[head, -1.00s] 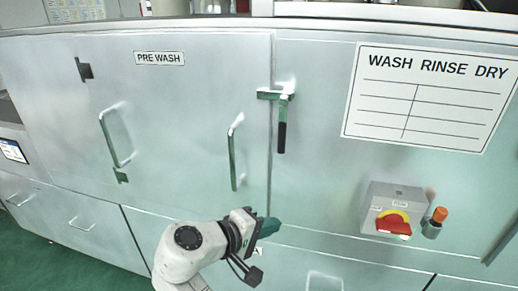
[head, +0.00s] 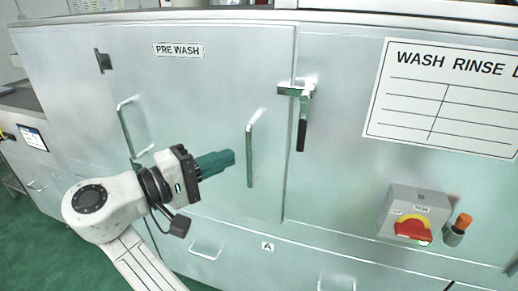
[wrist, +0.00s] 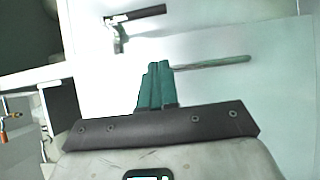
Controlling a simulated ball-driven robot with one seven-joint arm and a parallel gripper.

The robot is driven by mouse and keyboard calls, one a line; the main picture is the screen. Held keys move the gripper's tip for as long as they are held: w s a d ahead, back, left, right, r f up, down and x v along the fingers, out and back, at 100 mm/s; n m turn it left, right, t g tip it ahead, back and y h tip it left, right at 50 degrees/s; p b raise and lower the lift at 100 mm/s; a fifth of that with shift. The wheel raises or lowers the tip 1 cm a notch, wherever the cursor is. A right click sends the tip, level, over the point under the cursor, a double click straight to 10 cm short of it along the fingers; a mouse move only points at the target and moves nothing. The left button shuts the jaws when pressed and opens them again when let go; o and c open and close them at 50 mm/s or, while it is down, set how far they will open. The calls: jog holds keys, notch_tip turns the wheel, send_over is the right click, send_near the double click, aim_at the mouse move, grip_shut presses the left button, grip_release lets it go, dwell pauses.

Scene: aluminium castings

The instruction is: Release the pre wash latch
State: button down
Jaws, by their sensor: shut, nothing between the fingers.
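The PRE WASH door (head: 200,100) is a large metal panel, and it looks closed. The latch (head: 296,91) is a metal bracket at the door's upper right edge, with a dark lever (head: 302,135) hanging straight down. The latch also shows in the wrist view (wrist: 121,36) at the top, its dark-gripped lever (wrist: 140,12) pointing right. My gripper (head: 232,157) has green fingers, shut and empty. It is in front of the door, left of and lower than the lever, apart from the latch. The fingertips also show in the wrist view (wrist: 158,65).
A vertical door handle (head: 250,155) stands just right of my fingertips in the head view; another handle (head: 127,125) is further left. A switch box with a red knob (head: 412,229) and an orange-topped button (head: 461,223) are at lower right. A whiteboard chart (head: 450,100) is above them.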

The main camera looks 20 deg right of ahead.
jog(key=shift+s+d+p+x, duration=0.15)
jog(key=shift+s+p+x, duration=0.35)
jog(key=shift+x, duration=1.6)
jog(key=shift+s+d+p+x, duration=0.2)
jog(key=shift+s+p+x, duration=0.35)
jog(key=shift+x, duration=1.5)
jog(key=shift+s+d+p+x, duration=0.25)
jog(key=shift+p+x, duration=0.4)
jog(key=shift+x, duration=1.45)
jog(key=shift+s+f, duration=0.1)
